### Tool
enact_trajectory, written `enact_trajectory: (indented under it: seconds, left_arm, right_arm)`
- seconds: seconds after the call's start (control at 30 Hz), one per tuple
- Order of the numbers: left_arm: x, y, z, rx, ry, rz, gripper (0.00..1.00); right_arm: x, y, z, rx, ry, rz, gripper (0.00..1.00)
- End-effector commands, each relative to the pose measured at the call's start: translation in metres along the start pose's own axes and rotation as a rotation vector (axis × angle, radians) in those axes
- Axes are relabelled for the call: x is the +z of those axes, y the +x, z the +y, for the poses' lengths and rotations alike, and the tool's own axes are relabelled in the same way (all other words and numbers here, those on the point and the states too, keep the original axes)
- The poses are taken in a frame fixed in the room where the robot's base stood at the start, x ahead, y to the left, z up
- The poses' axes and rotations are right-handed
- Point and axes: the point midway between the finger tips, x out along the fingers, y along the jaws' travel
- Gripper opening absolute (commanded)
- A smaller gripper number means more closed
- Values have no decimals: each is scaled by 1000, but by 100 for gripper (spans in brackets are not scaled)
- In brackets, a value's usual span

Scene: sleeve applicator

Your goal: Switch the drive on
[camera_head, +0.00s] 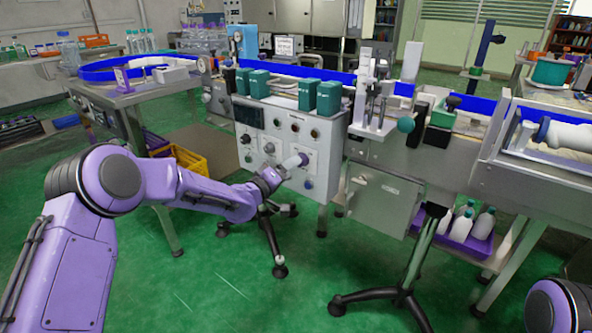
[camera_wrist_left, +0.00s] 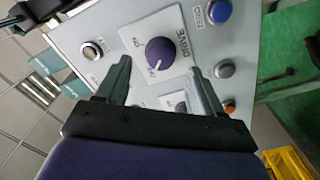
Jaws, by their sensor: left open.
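The drive knob (camera_wrist_left: 160,53) is a round, dark purple dial on a white plate marked DRIVE in the left wrist view. A white pointer mark shows on its lower left edge there; the small position labels are hard to read. In the head view the knob (camera_head: 304,158) sits on the grey control panel (camera_head: 252,165), right at the end of my left arm. My left gripper (camera_wrist_left: 158,66) is open, one finger on either side of the knob as seen from the wrist. I cannot tell whether the fingers touch it. My right gripper is out of view.
A blue button (camera_wrist_left: 218,12) and a grey button (camera_wrist_left: 224,68) lie right of the knob in the wrist view; another button (camera_wrist_left: 92,50) lies left. Teal blocks (camera_head: 310,94) top the panel.

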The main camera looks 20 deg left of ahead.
Motion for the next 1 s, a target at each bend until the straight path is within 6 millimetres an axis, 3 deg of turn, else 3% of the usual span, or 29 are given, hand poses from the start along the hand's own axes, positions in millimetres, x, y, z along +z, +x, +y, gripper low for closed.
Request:
enact_trajectory:
  seconds: [0.2,0.53,0.57,0.7,0.73,1.0]
  left_arm:
    - [2,34,-2,-1,1,-1,67]
    - [1,41,0,-1,-1,-1,67]
    - [1,41,0,-1,-1,-1,60]
    - [1,40,-1,-1,-1,0,15]
    - [1,40,-1,-1,-1,0,11]
    - [1,40,-1,-2,19,0,11]
  right_arm:
    - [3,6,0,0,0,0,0]
    - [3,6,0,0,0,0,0]
    - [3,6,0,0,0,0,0]
    - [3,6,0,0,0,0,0]
    - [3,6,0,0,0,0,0]
    - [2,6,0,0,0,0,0]
